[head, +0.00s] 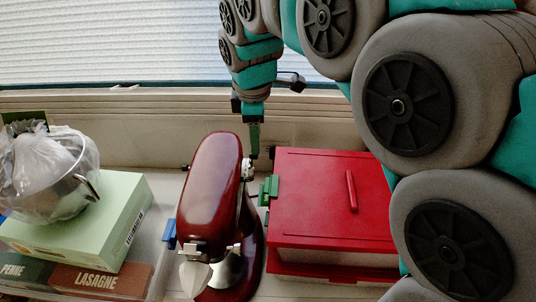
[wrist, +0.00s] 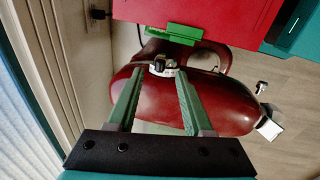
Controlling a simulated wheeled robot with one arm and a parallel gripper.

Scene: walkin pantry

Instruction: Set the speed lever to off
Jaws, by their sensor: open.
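The red stand mixer (head: 212,190) stands in the middle of the counter in the head view. It also shows in the wrist view (wrist: 215,100). A small lever with a dark knob on a silver plate (wrist: 161,67) sits on the mixer's side facing the red box. In the head view this silver part (head: 247,169) is partly visible. My gripper (wrist: 160,76) is open, with its two green fingers either side of the lever area in the wrist view. In the head view my gripper (head: 254,150) points down beside the mixer's rear. I cannot tell whether a finger touches the lever.
A red-lidded box (head: 320,195) with a green latch (head: 268,190) stands close to the mixer's right. On the left are a light green box (head: 105,220), a bagged metal pot (head: 48,175) and a lasagne box (head: 100,281). A window sill runs behind.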

